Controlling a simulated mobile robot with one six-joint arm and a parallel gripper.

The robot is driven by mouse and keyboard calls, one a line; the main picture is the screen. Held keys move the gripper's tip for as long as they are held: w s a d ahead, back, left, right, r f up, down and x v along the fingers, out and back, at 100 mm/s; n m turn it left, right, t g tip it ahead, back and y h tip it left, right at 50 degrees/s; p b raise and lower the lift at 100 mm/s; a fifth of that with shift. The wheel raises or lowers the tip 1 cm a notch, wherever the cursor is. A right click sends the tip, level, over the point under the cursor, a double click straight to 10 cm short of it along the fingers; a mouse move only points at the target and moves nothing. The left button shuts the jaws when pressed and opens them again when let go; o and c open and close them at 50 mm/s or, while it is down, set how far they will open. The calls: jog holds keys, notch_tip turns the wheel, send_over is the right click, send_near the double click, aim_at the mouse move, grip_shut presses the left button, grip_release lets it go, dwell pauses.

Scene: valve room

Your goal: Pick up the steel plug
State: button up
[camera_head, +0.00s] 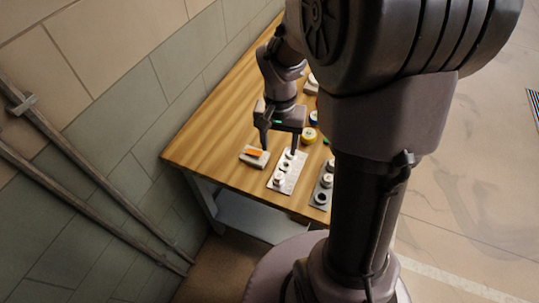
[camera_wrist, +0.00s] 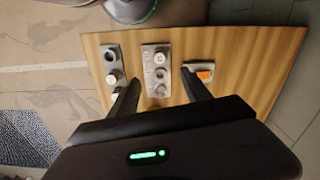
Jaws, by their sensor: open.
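My gripper (camera_head: 279,149) is open over the table, its fingers pointing down on either side of the far part of a pale plate (camera_head: 275,187). The plate, also in the wrist view (camera_wrist: 147,50), carries a raised round pale piece (camera_wrist: 160,57) at one end and other round features along it. In the wrist view my gripper (camera_wrist: 160,79) shows nothing clearly held between its fingers. A darker grey plate (camera_wrist: 106,66) beside it has a dark ring or hole (camera_wrist: 110,55) and light round pieces (camera_wrist: 114,75). I cannot tell which piece is the steel plug.
A pale block with an orange part (camera_head: 254,153) lies left of the plate. A tiled wall (camera_head: 130,130) runs along the left. My arm hides the table's right side.

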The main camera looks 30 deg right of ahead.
aim_at(279, 176)
notch_tip(279, 176, down, 14)
jog(key=b, duration=0.5)
jog(key=shift+s+d+f, duration=0.1)
jog(key=shift+d+f, duration=0.05)
jog(key=shift+f, duration=0.05)
jog(key=shift+r, duration=0.1)
jog(key=shift+c, duration=0.3)
grip_shut()
